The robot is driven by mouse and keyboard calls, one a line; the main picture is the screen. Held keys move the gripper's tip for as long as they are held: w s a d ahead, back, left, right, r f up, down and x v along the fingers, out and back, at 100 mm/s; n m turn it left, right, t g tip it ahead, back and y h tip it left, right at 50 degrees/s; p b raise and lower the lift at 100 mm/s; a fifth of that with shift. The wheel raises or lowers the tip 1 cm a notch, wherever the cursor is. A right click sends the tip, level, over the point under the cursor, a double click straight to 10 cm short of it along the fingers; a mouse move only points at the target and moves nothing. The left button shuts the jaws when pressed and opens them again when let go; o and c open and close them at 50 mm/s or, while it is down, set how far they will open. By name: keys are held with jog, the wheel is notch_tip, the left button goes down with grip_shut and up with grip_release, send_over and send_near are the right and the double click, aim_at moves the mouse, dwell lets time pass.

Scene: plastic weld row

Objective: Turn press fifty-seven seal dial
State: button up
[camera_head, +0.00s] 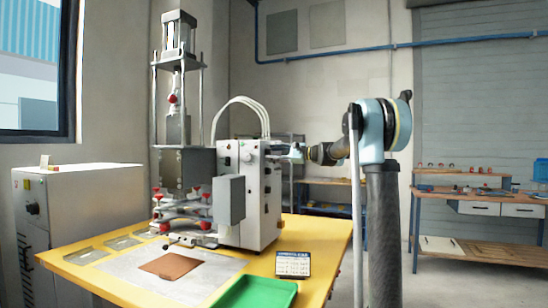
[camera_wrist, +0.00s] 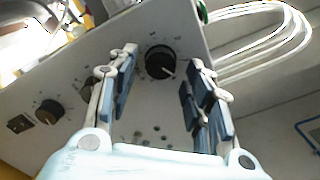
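The press's pale grey control box (camera_head: 262,205) stands on the yellow table, with several dark dials on its face. In the wrist view, a round black dial (camera_wrist: 160,62) with a white pointer mark lies between my fingertips. My gripper (camera_wrist: 164,66) is open, one finger on each side of that dial in the picture. Contact is not visible, and the remaining gap is unclear. A second black dial (camera_wrist: 48,112) is at the left. Labels are too small to read, so I cannot tell which dial is the seal dial. In the head view my gripper (camera_head: 285,150) is beside the box's upper right.
White hoses (camera_wrist: 275,35) loop from the box near my right finger. The yellow table (camera_head: 318,235) holds a green tray (camera_head: 258,293), a brown sheet (camera_head: 170,265) and a small sign card (camera_head: 292,263). A workbench (camera_head: 470,190) stands at the far right, with open floor before it.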

jog(key=shift+s+r, duration=0.1)
jog(key=shift+s, duration=0.05)
jog(key=v, duration=1.1)
jog(key=shift+d, duration=0.4)
jog(key=shift+s, duration=0.1)
jog(key=s+d+n, duration=0.2)
jog(key=d+n, duration=0.2)
jog(key=x, duration=1.7)
jog(key=shift+r, duration=0.1)
jog(key=shift+c, duration=0.2)
jog(key=c, duration=1)
